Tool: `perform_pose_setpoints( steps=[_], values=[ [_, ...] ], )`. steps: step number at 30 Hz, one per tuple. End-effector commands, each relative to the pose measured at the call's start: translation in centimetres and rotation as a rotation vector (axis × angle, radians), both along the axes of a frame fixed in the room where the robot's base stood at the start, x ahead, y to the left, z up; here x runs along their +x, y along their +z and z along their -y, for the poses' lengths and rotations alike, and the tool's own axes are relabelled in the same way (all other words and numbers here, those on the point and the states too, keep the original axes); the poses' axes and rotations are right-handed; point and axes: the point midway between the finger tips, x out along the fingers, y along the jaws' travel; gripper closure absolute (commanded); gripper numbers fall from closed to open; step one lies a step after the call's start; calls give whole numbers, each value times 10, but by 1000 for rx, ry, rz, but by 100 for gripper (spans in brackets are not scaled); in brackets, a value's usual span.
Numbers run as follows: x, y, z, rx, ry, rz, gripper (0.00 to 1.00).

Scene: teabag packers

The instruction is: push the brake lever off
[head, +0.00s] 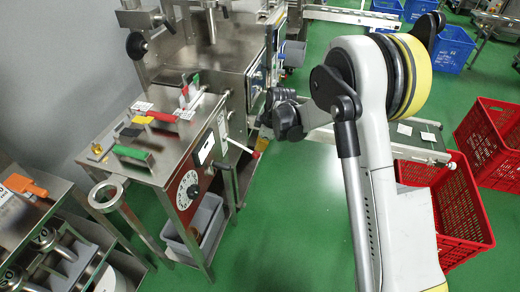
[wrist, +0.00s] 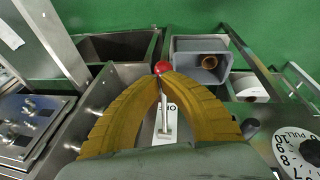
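The brake lever has a red ball knob (wrist: 161,68) on a thin metal rod, which rises from a white plate (wrist: 165,124) with partly covered lettering. In the head view its knob (head: 257,155) sticks out from the side of the steel machine. My gripper (wrist: 161,76) has its yellow fingers bowed, with the tips together right at the knob. In the head view my gripper (head: 265,138) is just above the knob. The fingers look shut; I cannot tell whether the tips touch or pinch the lever.
A black ball knob (wrist: 250,127) and a white numbered dial (head: 187,190) are close by on the machine. A grey bin (head: 193,229) sits low beneath. Red crates (head: 460,212) stand at the right. Green floor (head: 290,230) is clear in front.

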Motion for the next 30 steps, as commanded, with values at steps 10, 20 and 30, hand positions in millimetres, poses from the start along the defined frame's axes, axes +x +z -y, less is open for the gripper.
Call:
perform_pose_setpoints(
  steps=[10, 20, 30],
  values=[
    [6, -21, -2, 0, 1, 0, 100],
    [7, -24, -3, 0, 1, 0, 100],
    [6, -22, -3, 0, 0, 0, 100]
  ],
)
